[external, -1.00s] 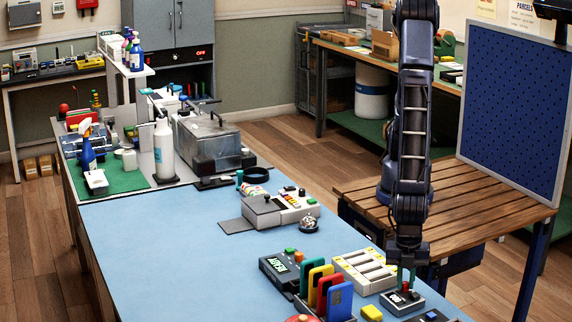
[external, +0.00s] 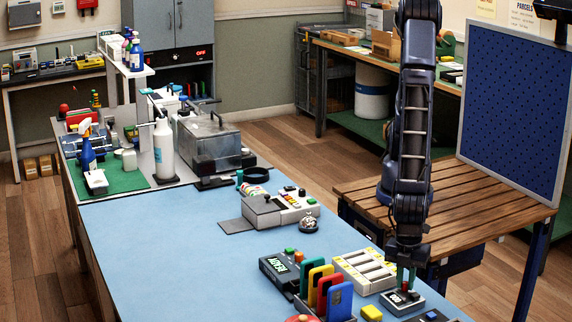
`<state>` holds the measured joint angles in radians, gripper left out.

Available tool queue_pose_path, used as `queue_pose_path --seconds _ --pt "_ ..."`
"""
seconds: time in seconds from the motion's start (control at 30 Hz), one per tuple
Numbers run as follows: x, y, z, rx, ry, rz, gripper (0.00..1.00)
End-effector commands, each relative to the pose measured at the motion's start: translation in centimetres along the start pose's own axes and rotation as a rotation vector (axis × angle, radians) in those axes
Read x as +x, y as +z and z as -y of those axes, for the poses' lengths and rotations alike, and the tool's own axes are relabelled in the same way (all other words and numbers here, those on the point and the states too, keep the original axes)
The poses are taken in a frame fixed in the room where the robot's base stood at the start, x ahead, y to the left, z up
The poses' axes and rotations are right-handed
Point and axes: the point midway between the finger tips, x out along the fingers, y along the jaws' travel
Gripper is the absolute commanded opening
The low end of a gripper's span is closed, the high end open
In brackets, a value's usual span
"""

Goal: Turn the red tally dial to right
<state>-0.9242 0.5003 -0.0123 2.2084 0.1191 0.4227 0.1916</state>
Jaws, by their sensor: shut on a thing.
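A small grey box (external: 414,304) with a dark face and a white marking sits near the right front edge of the blue bench. The red tally dial (external: 405,287) shows as a small bit of red on top of this box, mostly covered by the fingers. My gripper (external: 406,282) points straight down over the box and is shut on the dial. Which way the dial points is too small to tell.
A white slotted tray (external: 364,270), a dark device with a green display (external: 284,268) and a rack of coloured phones (external: 325,291) stand left of the box. The bench's left middle is clear.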

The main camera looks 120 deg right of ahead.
Motion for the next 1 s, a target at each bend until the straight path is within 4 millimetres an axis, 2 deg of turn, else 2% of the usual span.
queue_pose_path --seconds 0.07,0.1,0.2,0.47,0.63,0.77,1.0 --pt "-0.1 -0.1 0.0 0.000 -0.001 -0.003 0.00" --pt "-0.1 -0.1 0.0 0.000 -0.001 -0.003 0.21" --pt "-0.1 -0.1 0.0 0.000 0.000 -0.002 0.39" --pt "0.0 0.0 0.0 -0.001 0.000 -0.001 0.39" --pt "-0.9 -0.1 0.0 -0.001 -0.001 -0.004 0.39" --pt "-2.5 -0.1 0.0 -0.001 -0.002 -0.004 0.39" --pt "-6.7 -0.1 0.0 -0.001 -0.002 -0.005 0.39"
